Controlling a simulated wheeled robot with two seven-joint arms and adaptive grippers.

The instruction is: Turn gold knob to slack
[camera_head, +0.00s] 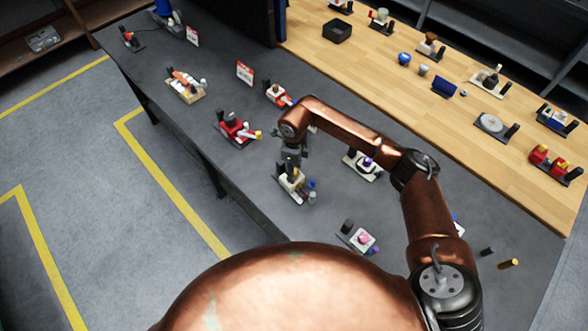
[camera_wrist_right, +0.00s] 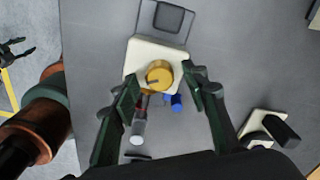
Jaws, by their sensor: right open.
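The gold knob (camera_wrist_right: 159,74) is round and sits on a white block (camera_wrist_right: 146,57) with a grey plate above it in the right wrist view. My right gripper (camera_wrist_right: 163,88) is open, its dark fingers apart on either side of the knob and block. No grip on the knob shows. In the head view my right gripper (camera_head: 291,160) points down over the cream device (camera_head: 290,184) and hides the knob. At the left edge of the wrist view, a dark gripper (camera_wrist_right: 14,50), apparently my left one, is away from the device; its jaw state is unclear.
A red device (camera_head: 235,127) stands to the left, a white one with a purple knob (camera_head: 366,163) to the right, and a pink-knobbed one (camera_head: 360,237) nearer. Small blue and grey cylinders (camera_head: 312,192) sit close beside the gripper. Dark tabletop (camera_head: 170,130) is bare between devices.

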